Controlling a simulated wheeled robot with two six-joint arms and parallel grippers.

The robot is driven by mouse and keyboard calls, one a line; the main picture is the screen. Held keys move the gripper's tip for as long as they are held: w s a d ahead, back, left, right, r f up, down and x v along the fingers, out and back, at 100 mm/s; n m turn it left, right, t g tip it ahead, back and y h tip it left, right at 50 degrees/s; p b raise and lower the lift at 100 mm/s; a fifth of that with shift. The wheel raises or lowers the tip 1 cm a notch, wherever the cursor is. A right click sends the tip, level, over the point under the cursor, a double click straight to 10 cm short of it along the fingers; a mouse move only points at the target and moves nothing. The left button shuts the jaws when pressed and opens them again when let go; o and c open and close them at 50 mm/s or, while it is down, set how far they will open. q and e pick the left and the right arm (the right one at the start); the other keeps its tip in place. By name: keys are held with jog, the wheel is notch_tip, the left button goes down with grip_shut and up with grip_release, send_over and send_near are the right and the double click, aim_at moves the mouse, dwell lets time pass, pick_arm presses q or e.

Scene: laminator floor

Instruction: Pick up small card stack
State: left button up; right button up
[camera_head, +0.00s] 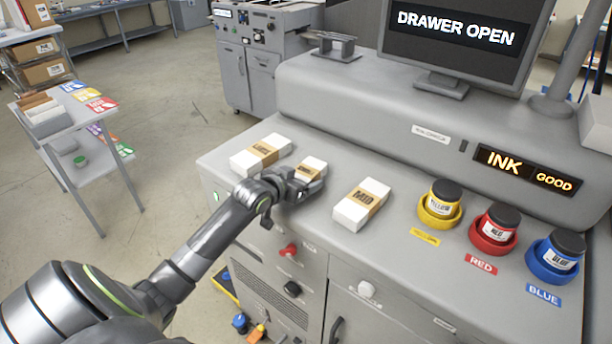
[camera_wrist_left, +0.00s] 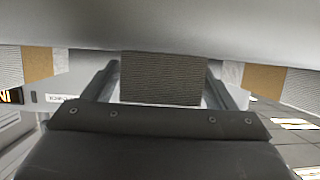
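The small card stack (camera_head: 312,168), white with a tan band, lies on the console top between two bigger banded stacks. My left gripper (camera_head: 301,184) is at its near side and hides part of it. In the left wrist view, the stack's brown-grey end (camera_wrist_left: 161,78) fills the space between the two fingers of my left gripper (camera_wrist_left: 163,82). The fingers lie along its sides, very close to it. I cannot tell whether they press on it. My right gripper is in neither view.
A banded stack (camera_head: 261,155) lies left of the small one and another (camera_head: 362,204) to its right. Yellow (camera_head: 440,204), red (camera_head: 494,229) and blue (camera_head: 556,257) ink jars stand further right. A screen (camera_head: 455,40) reads DRAWER OPEN. A small table (camera_head: 77,122) stands at left.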

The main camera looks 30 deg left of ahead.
pick_arm(q)
jog(key=c, duration=1)
jog(key=shift+r, duration=0.1)
